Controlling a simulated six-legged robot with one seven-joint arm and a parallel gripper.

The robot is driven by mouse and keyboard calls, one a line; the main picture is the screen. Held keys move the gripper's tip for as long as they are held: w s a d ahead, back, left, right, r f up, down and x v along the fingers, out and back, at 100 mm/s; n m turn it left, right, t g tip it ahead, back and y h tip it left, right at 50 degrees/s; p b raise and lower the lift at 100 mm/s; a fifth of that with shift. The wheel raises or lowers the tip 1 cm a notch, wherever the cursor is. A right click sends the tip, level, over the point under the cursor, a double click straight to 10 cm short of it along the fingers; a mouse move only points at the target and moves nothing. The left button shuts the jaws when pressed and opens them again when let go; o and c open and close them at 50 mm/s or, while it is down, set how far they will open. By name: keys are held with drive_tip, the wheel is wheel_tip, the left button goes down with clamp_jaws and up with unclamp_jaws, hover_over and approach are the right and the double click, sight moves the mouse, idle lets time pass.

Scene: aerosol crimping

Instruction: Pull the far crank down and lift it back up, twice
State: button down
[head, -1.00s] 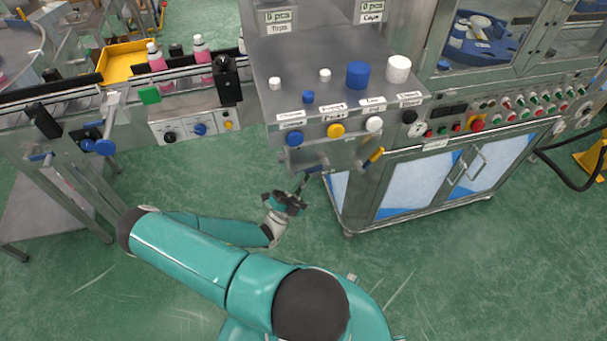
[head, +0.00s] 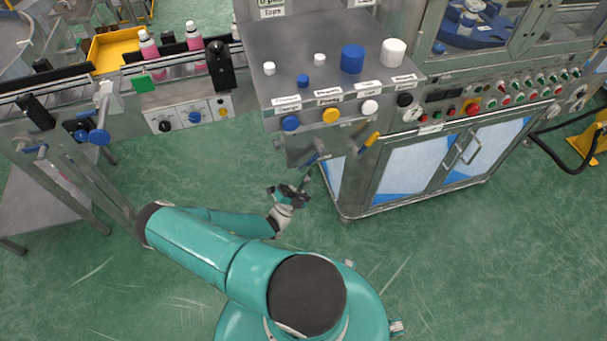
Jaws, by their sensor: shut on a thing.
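A crank with a blue part (head: 312,159) hangs below the front of the grey control box, partly hidden in the box's shadow. A second crank with a yellow handle (head: 370,140) sticks out to its right, with nothing touching it. My gripper (head: 298,188) is low in front of the box, just below the blue part. It is shut on the crank there, at the lower end of a thin grey bar. The held part is small and mostly hidden by the dark fingers.
The control box (head: 330,82) carries knobs and buttons above my gripper. A cabinet with glazed doors (head: 430,165) stands close on the right. A conveyor with pink bottles (head: 150,48) runs at the left. The green floor in front is clear.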

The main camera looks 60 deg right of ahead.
drive_tip(key=shift+s, duration=0.2)
drive_tip(key=c, duration=1.3)
unclamp_jaws()
drive_tip(key=shift+d, duration=0.1)
drive_tip(key=shift+c, duration=0.2)
drive_tip(key=shift+w, duration=0.1)
drive_tip(key=shift+f, duration=0.15)
drive_tip(key=v, duration=1.3)
drive_tip(key=shift+a, duration=0.3)
drive_tip(key=shift+w+f, duration=0.1)
drive_tip(key=shift+f, duration=0.05)
drive_tip(key=shift+c, duration=0.5)
